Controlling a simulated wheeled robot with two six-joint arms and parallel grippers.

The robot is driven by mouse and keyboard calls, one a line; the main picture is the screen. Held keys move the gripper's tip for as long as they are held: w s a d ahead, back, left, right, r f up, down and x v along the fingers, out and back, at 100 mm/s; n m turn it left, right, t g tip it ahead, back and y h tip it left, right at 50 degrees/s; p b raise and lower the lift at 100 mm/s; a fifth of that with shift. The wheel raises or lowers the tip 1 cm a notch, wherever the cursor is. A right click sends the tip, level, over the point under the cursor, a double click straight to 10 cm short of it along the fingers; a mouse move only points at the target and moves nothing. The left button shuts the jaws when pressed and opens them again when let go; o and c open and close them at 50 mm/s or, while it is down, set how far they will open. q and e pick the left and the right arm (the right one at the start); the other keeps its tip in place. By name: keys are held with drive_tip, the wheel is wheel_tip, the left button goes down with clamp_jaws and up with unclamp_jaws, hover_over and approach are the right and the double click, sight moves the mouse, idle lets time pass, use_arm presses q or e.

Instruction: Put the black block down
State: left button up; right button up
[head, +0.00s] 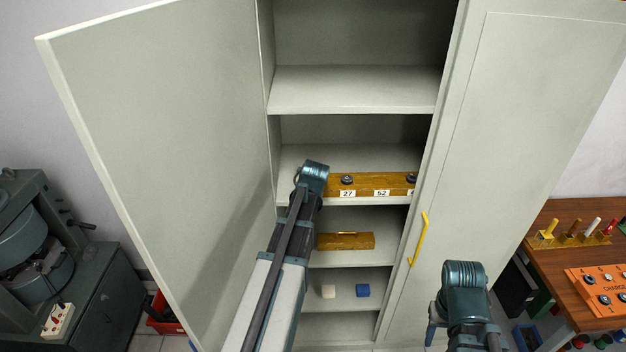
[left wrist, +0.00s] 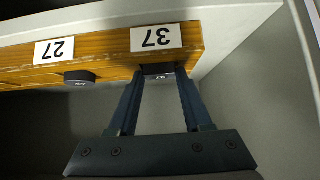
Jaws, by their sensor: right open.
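A wooden bar (head: 395,190) with number labels lies on a middle cabinet shelf; it also shows, upside down, in the left wrist view (left wrist: 105,64). My left gripper (left wrist: 159,74) has its two fingers on either side of a black block (left wrist: 158,70) by label 37 (left wrist: 156,37), apparently gripping it. The block is at the bar; I cannot tell whether it touches it. In the head view my left arm hides this block and label 37. My right gripper (head: 460,325) is open, low in front of the right door.
Other black blocks (head: 347,180) sit on the bar, one by label 27 (left wrist: 54,50). A second wooden piece (head: 345,241) lies one shelf lower. A white block (head: 328,291) and a blue block (head: 363,291) are below that. The upper shelf (head: 350,88) is bare.

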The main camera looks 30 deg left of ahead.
use_arm(q)
drive_tip(key=shift+s+d+p, duration=0.15)
drive_tip(key=shift+p, duration=0.3)
drive_tip(key=p+v, duration=0.8)
drive_tip(key=v, duration=0.3)
drive_tip(key=shift+r, duration=0.6)
drive_tip(key=s+d+f+m+g+h, duration=0.2)
drive_tip(key=s+d+f, duration=0.1)
drive_tip(key=d, duration=0.7)
drive_tip(key=s+d+f+m+g+h, duration=0.1)
drive_tip(key=s+d+f+m+g, duration=0.2)
drive_tip(key=d, duration=0.6)
drive_tip(key=s+d+m+g, duration=0.3)
drive_tip(key=s+d+m, duration=0.1)
drive_tip(key=s+d, duration=0.9)
drive_tip(key=shift+s+d+f+m+g+h, duration=0.3)
drive_tip(key=shift+s+f+m+g+h, duration=0.1)
drive_tip(key=shift+s, duration=0.15)
